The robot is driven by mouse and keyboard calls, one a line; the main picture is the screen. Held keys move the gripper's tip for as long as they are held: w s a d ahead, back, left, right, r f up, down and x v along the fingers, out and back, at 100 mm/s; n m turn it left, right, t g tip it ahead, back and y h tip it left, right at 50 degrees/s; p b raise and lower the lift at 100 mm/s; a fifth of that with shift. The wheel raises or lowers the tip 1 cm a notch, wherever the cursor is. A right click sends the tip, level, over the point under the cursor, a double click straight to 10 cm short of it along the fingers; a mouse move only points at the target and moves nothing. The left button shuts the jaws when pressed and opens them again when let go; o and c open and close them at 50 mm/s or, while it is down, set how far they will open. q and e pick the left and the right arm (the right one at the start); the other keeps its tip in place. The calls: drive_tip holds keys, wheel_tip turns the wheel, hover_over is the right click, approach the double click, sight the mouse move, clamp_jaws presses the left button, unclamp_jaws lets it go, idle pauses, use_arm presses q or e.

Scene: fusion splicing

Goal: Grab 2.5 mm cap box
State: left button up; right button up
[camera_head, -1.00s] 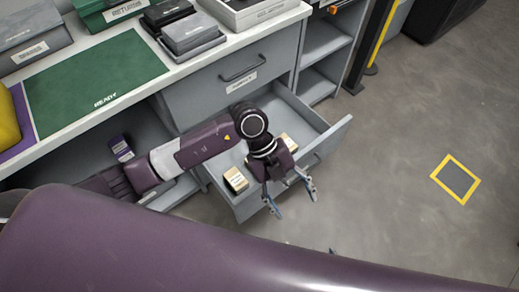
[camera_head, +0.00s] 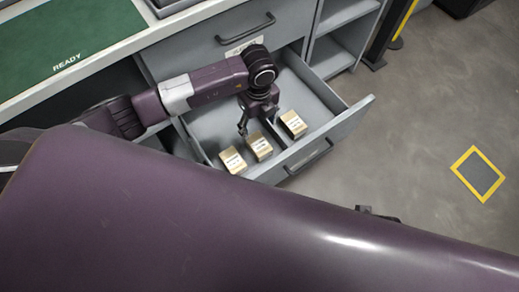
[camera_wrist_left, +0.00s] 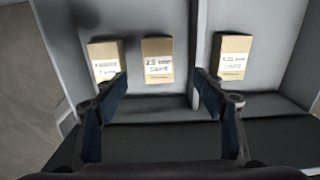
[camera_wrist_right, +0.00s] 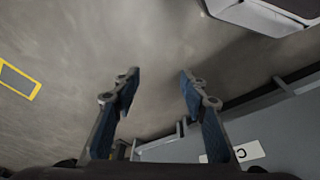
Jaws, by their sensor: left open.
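Three small tan boxes with white labels stand in the open drawer (camera_head: 208,120). The middle box (camera_head: 259,147) also shows in the left wrist view (camera_wrist_left: 157,60), where its label seems to read 2.5. Another box (camera_head: 232,160) stands beside it, and a third box (camera_head: 293,123) is across a divider. My left gripper (camera_head: 259,124) is open and empty over the drawer, behind the middle box. In the left wrist view its fingers (camera_wrist_left: 158,86) frame the middle box without touching it. My right gripper (camera_wrist_right: 158,78) is open and empty above the floor.
The drawer walls and divider (camera_wrist_left: 197,60) are close around the boxes. A counter with a green READY mat (camera_head: 70,35) is at upper left. Open shelves (camera_head: 340,40) stand right of the drawer. The floor at right is clear, with a yellow-framed mark (camera_head: 478,174).

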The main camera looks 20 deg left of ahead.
use_arm(q)
drive_tip(key=b, duration=0.4)
hover_over(259, 143)
drive_tip(key=f, duration=0.5)
drive_tip(key=shift+w+a, duration=0.1)
drive_tip(key=shift+w, duration=0.1)
wheel_tip(259, 143, down, 2)
drive_tip(key=shift+f, duration=0.15)
drive_tip(key=shift+s+f, duration=0.1)
drive_tip(key=shift+f, duration=0.2)
drive_tip(key=f+b, duration=0.1)
drive_tip(key=f, duration=0.3)
drive_tip(key=shift+s+f+b, duration=0.2)
drive_tip(key=shift+f+b, duration=0.15)
drive_tip(key=shift+f, duration=0.05)
drive_tip(key=shift+r, duration=0.1)
drive_tip(key=c, duration=1.2)
use_arm(e)
drive_tip(key=v, duration=0.7)
drive_tip(key=shift+r+t, duration=0.2)
drive_tip(key=shift+t, duration=0.2)
